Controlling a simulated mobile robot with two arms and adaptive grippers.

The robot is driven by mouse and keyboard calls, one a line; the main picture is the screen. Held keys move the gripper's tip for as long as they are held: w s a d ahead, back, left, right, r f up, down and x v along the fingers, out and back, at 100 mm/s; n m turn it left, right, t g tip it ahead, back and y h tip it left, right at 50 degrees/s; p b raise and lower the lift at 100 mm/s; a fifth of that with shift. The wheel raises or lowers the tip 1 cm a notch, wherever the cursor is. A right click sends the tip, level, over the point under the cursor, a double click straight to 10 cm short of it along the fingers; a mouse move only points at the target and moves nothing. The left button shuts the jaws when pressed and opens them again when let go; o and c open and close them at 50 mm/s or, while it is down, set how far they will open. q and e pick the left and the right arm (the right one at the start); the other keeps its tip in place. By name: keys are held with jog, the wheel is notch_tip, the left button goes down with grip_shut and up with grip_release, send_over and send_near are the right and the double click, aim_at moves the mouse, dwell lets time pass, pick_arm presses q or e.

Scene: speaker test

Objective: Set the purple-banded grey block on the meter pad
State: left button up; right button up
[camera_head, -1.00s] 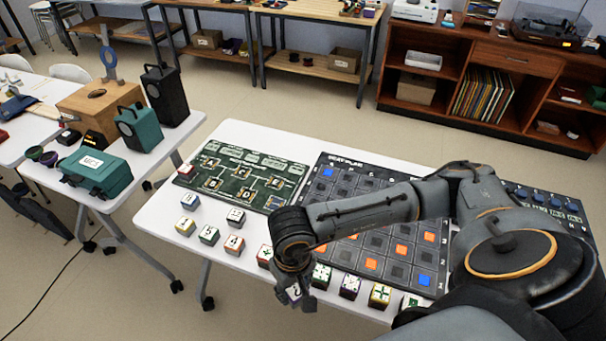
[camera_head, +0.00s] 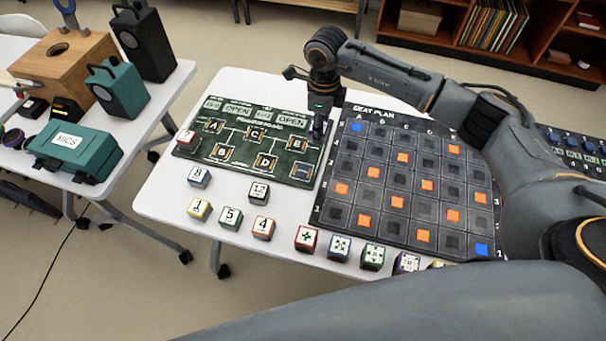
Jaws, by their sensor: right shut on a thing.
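My right gripper (camera_head: 322,108) points down over the upper right edge of the green board (camera_head: 197,150). It is shut on a small block (camera_head: 318,131), which looks grey and purplish and is largely hidden by the fingers. I take it to be the purple-banded grey block. I cannot tell whether it touches the board. A small pad with a bluish face (camera_head: 303,171) lies at the board's lower right, below the gripper in the picture. It may be the meter pad, but its label is not readable. My left gripper is not in view.
A black seat plan board (camera_head: 332,213) with orange and blue squares lies right of the green board. Several marked blocks, such as a red-banded one (camera_head: 306,238) and an orange-banded one (camera_head: 263,228), stand along the table's front. A teal case (camera_head: 75,150) is on the left table.

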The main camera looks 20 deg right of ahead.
pick_arm(q)
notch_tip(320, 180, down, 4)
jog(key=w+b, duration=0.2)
jog(key=b, duration=0.2)
pick_arm(e)
jog(key=w+r+m, duration=0.4)
jog(key=w+m, duration=0.6)
jog(key=m, duration=0.8)
jog(key=p, duration=0.5)
send_over(301, 173)
jog(key=f, duration=0.5)
jog(key=w+f, duration=0.1)
jog(key=f, duration=0.2)
jog(key=shift+d, duration=0.2)
jog(key=shift+s+a+f, duration=0.1)
jog(key=shift+s+f, duration=0.2)
jog(key=shift+f, duration=0.15)
jog(key=f, duration=0.2)
jog(key=f+p, duration=0.1)
jog(key=shift+s+a+f, duration=0.1)
jog(key=shift+s+a, duration=0.05)
jog(key=shift+s, duration=0.15)
jog(key=shift+f, duration=0.3)
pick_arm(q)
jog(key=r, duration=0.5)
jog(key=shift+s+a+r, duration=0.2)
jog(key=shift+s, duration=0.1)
